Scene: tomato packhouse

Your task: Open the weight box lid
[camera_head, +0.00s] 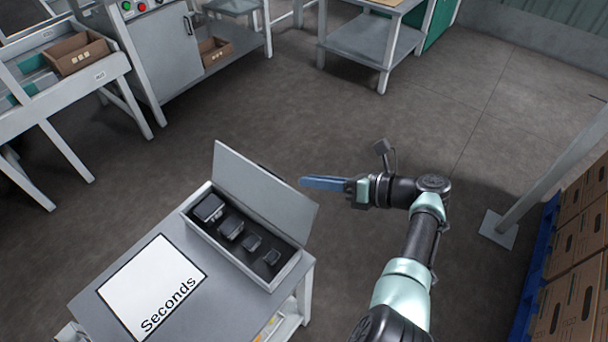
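The weight box (238,276) sits on a grey bench, with several dark weights of decreasing size in a row inside it. Its grey lid (262,190) is open, standing raised along the far long side and leaning back a little. My gripper (308,183) has blue fingers pointing left, just beyond the right part of the lid's top edge in the picture. A gap of floor shows between the fingers and the lid, and nothing shows held. The fingers are seen edge-on, so their opening is hidden.
A white "Seconds" sheet (152,288) lies on the bench (215,300) left of the box. A white post (550,180) and stacked cartons (580,255) stand at right. A grey cabinet (160,50) and sloped rack (70,85) stand at back left. The middle floor is clear.

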